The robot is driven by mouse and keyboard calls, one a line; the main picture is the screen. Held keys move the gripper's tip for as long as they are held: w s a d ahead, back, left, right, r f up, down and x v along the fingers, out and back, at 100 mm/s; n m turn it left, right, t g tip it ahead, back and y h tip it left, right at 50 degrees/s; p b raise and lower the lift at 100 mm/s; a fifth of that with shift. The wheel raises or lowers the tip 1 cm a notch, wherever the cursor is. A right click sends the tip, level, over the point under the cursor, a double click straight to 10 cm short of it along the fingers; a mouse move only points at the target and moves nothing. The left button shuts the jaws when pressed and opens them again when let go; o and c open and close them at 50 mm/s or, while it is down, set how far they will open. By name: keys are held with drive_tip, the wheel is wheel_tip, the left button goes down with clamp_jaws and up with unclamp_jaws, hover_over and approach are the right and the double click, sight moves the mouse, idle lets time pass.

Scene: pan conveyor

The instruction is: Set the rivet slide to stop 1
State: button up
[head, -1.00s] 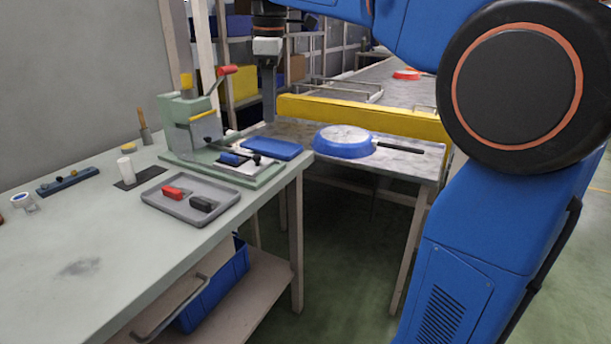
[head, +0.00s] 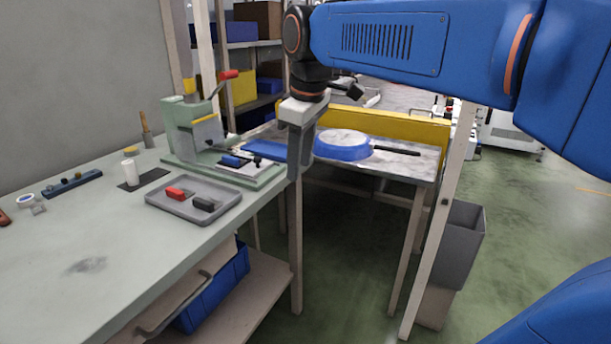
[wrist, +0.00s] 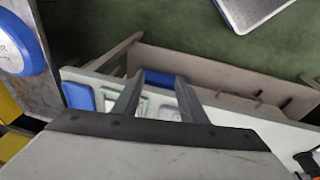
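The green press (head: 190,128) with a red-knobbed lever stands at the back of the left bench. On its base lies a pale plate carrying a blue piece (head: 232,160) and a small dark knob; I cannot tell for sure which part is the rivet slide, nor read any stop marks. My gripper (head: 299,165) hangs in front of the bench's right edge, pointing down. In the wrist view my gripper (wrist: 158,78) has its fingers apart with nothing held.
A grey tray (head: 215,214) with red and black pieces sits on the bench, near a white cylinder (head: 130,172) and a dark blue bar (head: 72,184). A blue pan (head: 342,147) rests on the metal table at right. A grey bin (head: 462,240) stands further right.

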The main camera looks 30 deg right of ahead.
drive_tip(key=shift+s+f+m, duration=0.5)
drive_tip(key=shift+s+f, duration=0.6)
drive_tip(key=shift+s, duration=0.25)
